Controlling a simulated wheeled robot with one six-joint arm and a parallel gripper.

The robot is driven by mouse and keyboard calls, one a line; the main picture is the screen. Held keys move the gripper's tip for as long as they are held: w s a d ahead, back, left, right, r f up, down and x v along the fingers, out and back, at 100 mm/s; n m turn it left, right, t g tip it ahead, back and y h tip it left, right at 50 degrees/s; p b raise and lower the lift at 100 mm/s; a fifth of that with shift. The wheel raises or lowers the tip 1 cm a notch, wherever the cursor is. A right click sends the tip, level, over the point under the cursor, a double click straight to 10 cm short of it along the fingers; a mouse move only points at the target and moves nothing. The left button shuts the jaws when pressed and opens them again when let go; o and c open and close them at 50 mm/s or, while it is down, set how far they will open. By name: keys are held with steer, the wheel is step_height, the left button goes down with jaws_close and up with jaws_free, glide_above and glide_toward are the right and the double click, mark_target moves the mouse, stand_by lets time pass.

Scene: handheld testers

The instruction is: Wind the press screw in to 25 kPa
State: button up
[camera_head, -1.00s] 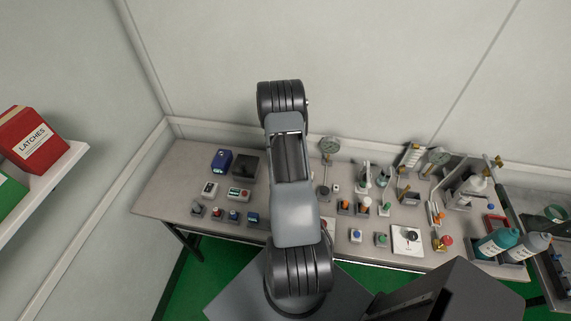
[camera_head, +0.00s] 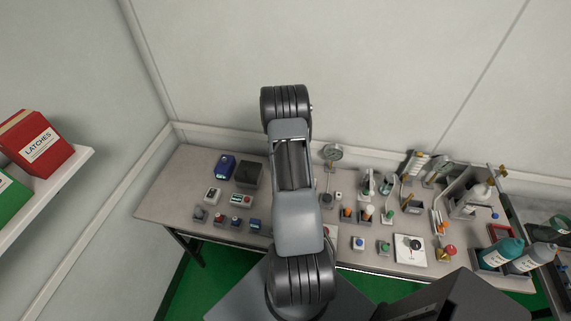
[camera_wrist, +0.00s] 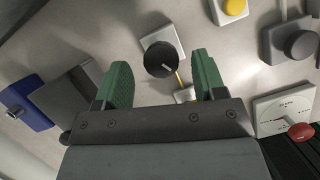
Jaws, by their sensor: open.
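My gripper (camera_wrist: 162,68) shows in the wrist view with its two green fingers spread wide and nothing held between them. Beyond the gap is a black round knob (camera_wrist: 158,58) with a pale mark, on a white base; it looks apart from the fingers. In the head view my arm hides the gripper. A round gauge on a stand (camera_head: 333,152) is at the back of the bench, just right of my arm. Another gauge (camera_head: 437,172) is farther right near brass fittings.
The bench (camera_head: 165,205) carries many small testers. Bottles (camera_head: 500,252) stand at its right end. In the wrist view, a blue-and-black box (camera_wrist: 28,105) is left, and a white dial plate with a red knob (camera_wrist: 300,132) is right. A wall closes off the back.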

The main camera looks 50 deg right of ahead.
steer(key=v, duration=1.2)
steer(key=shift+r, duration=0.4)
steer(key=shift+a, duration=0.1)
